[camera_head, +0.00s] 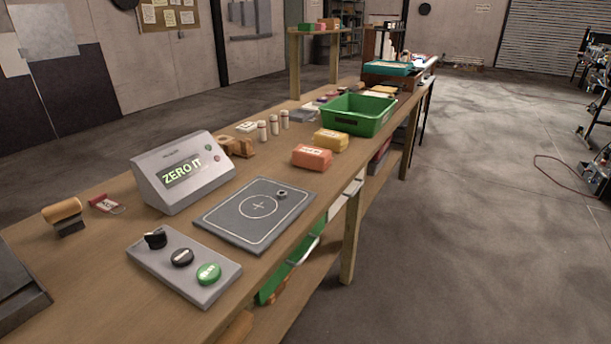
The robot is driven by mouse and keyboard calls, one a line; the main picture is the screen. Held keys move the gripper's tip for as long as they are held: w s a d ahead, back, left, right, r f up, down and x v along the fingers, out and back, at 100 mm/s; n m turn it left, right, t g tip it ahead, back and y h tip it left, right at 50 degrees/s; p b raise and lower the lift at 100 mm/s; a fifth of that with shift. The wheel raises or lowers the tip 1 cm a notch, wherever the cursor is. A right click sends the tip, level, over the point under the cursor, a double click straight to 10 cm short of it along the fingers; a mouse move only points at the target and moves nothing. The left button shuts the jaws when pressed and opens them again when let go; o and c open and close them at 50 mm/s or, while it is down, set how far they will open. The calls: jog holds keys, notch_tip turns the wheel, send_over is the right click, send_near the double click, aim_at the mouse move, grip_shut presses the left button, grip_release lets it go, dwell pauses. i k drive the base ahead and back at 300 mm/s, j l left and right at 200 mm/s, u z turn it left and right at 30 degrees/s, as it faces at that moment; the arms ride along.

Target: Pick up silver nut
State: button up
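A small silver nut (282,194) lies on the flat dark grey plate (236,230), near its far right corner. The plate has a white outline and a circle with a cross at its middle, and the nut sits outside that circle. The plate lies on the long wooden workbench (95,264). My gripper does not show in this view.
A grey display box (160,192) reading "ZERO IT" stands left of the plate. A control panel (205,289) with a knob and buttons lies in front. Orange (312,157) and yellow (330,140) packets and a green bin (352,113) stand beyond. Open floor lies to the right.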

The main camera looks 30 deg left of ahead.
aim_at(281, 195)
jog(key=i+l+u, duration=0.1)
jog(key=i+u, duration=0.15)
jog(key=i, duration=0.25)
jog(key=i+l+u, duration=0.25)
jog(key=i, duration=0.2)
jog(key=i+l+u, duration=0.25)
jog(key=i, duration=0.2)
jog(key=i+l+u, duration=0.1)
jog(key=i+u, duration=0.15)
jog(key=u, duration=0.2)
jog(key=i+l+u, duration=0.2)
jog(key=u, duration=0.25)
jog(key=i+l+u, duration=0.2)
jog(key=u, duration=0.2)
jog(key=i+l+u, duration=0.1)
jog(key=l+u, duration=0.35)
jog(key=i+l+u, duration=0.1)
jog(key=l+u, duration=0.15)
jog(key=u, duration=0.2)
jog(key=i+l+u, duration=0.1)
jog(key=l+u, duration=0.65)
jog(key=i+l, duration=0.05)
